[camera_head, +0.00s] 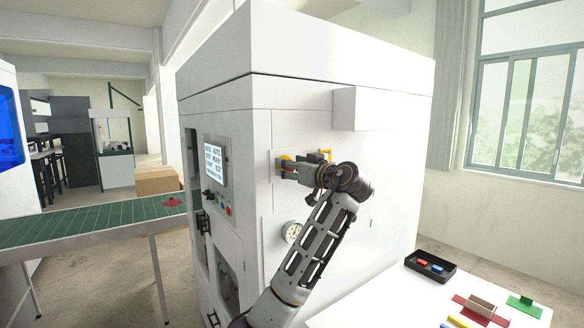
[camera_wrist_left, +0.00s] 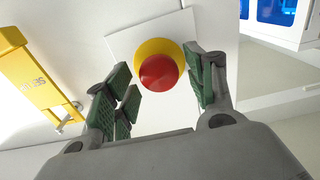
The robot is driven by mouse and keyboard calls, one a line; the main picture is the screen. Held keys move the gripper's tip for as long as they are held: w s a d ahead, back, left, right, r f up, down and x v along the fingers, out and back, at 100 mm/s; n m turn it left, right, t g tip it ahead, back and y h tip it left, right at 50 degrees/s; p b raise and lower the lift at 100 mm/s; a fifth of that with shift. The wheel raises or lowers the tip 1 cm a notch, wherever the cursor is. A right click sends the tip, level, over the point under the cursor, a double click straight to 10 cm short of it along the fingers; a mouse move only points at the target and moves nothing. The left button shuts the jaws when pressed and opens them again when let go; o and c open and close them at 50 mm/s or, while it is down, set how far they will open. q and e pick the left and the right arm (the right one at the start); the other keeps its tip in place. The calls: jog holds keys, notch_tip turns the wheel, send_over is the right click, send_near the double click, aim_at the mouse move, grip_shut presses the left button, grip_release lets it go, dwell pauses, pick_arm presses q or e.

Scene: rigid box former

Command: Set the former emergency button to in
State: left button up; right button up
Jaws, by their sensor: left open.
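The emergency button (camera_wrist_left: 159,73) is a red mushroom head on a yellow collar (camera_wrist_left: 176,49), set on a white plate, in the left wrist view. My left gripper (camera_wrist_left: 158,84) is open, with green-padded fingers on either side of the button and the red head showing between them. I cannot tell whether the pads touch it. In the head view my left gripper (camera_head: 291,166) is at the side face of the white former (camera_head: 345,220) and covers most of the button; a little yellow and red shows at its tip. My right gripper is not in view.
A gauge (camera_head: 292,232) is below. A control panel (camera_head: 215,165) and green conveyor (camera_head: 90,222) are left; a table with a black tray (camera_head: 430,267) is right.

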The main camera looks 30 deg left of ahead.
pick_arm(q)
jog(key=shift+d, duration=0.1)
jog(key=v, duration=1.2)
jog(key=shift+f, duration=0.1)
dwell(0.3)
